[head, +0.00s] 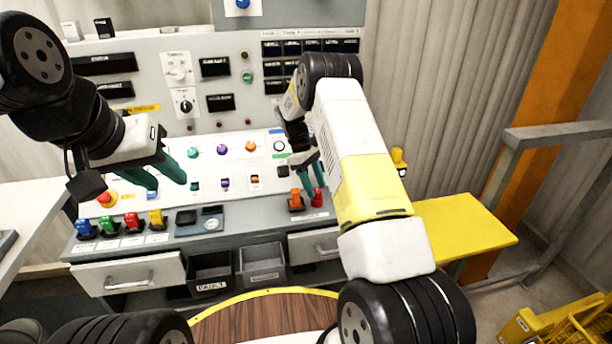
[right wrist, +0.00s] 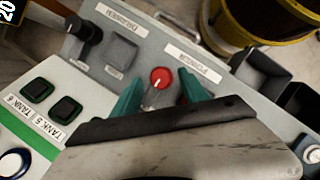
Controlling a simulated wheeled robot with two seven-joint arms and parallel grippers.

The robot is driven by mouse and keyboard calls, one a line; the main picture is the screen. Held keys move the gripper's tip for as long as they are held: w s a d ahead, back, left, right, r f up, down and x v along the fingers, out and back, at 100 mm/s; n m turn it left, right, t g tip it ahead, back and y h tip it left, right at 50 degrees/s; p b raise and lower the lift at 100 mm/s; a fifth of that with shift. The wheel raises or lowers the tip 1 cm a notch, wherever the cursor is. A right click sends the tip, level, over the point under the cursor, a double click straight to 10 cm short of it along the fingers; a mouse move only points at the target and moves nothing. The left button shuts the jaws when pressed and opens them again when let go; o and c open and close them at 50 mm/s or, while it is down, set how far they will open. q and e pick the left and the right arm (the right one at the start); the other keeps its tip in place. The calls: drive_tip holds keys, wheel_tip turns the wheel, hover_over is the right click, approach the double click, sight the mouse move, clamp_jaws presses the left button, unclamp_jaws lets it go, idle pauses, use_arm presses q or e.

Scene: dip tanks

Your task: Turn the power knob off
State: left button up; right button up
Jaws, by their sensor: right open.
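The red power knob (right wrist: 160,77) sits on a grey panel in the right wrist view, beside a label that reads POWER upside down. A short white mark shows on its face. My right gripper (right wrist: 162,92) is open, with one teal finger on each side of the knob and a gap to each. In the head view the red knob (head: 318,198) is at the front right of the console, at the fingertips of my right gripper (head: 311,180). My left gripper (head: 163,177) is open and empty over the console's left part.
An orange switch (head: 296,200) stands just left of the red knob. Several coloured switches, including a yellow one (head: 157,219), line the left front. Two dark bins (head: 262,264) hang below the console. A yellow shelf (head: 465,232) is at right.

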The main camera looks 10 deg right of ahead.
drive_tip(key=v, duration=0.6)
drive_tip(key=shift+r, duration=0.35)
drive_tip(key=shift+w+a, duration=0.1)
drive_tip(key=s+r+m+t+y, duration=0.2)
drive_tip(key=s+r, duration=0.5)
drive_tip(key=r, duration=0.4)
drive_tip(key=s+r+m+t+y, duration=0.1)
drive_tip(key=s+r+m+t, duration=0.1)
drive_tip(key=s+r, duration=0.65)
drive_tip(key=s+a+r+m+t+y, duration=0.1)
drive_tip(key=s+r+m+t, duration=0.1)
drive_tip(key=s, duration=0.8)
drive_tip(key=s+a+r+m+t+y, duration=0.1)
drive_tip(key=s+r+m+t, duration=0.1)
drive_tip(key=s, duration=0.8)
drive_tip(key=shift+r+m+t+y, duration=0.3)
drive_tip(key=shift+r+t, duration=0.35)
drive_tip(key=shift+t, duration=0.05)
